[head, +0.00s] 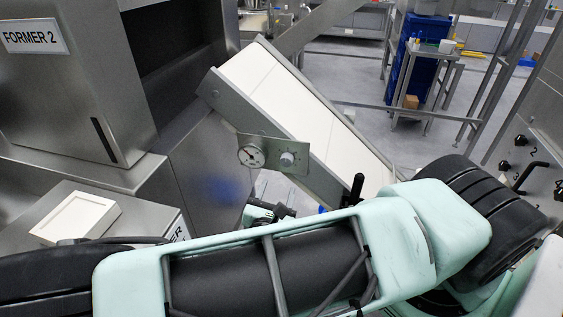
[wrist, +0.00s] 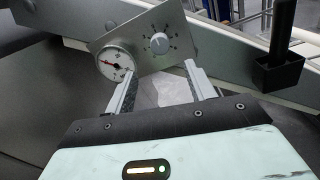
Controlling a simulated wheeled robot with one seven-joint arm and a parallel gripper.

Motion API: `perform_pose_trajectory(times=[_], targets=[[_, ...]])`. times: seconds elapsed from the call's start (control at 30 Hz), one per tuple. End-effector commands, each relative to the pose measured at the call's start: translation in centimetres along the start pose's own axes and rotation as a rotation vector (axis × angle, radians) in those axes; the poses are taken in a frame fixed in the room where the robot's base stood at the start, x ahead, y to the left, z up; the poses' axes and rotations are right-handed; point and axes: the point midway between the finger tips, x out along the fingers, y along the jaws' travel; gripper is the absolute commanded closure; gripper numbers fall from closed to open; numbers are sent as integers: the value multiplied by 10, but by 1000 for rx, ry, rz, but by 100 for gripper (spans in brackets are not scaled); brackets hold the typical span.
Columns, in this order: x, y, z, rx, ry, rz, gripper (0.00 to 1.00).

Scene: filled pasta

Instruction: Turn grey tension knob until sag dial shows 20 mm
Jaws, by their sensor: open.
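The grey tension knob (head: 287,159) sits on a small metal plate (head: 272,143) on the side of the white conveyor. In the wrist view the knob (wrist: 159,42) is round and grey with a white pointer line and marks around it. The sag dial (head: 251,156) is left of the knob on the same plate. In the wrist view the dial (wrist: 114,62) has a white face and a red needle; its numbers are too small to read surely. My gripper (wrist: 157,80) is open and empty, its two fingers below the plate, apart from the knob in the picture.
The inclined conveyor belt (head: 290,100) runs behind the plate. A black handle (wrist: 283,45) stands to the right in the wrist view. The FORMER 2 machine (head: 75,95) fills the left, with a cream tray (head: 77,218) on a ledge. A blue cabinet (head: 424,72) stands at the back.

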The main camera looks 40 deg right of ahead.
Motion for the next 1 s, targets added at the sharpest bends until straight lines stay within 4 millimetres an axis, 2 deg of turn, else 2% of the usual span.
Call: perform_pose_trajectory(times=[0.2,0.4,0.6,0.9,1.0], targets=[[47,-1,4,-3,-1,-4,45],[78,-1,2,-2,0,-3,45],[92,-1,0,-2,2,-2,45],[94,-1,0,-1,2,-1,45],[94,-1,0,-1,2,-1,73]])
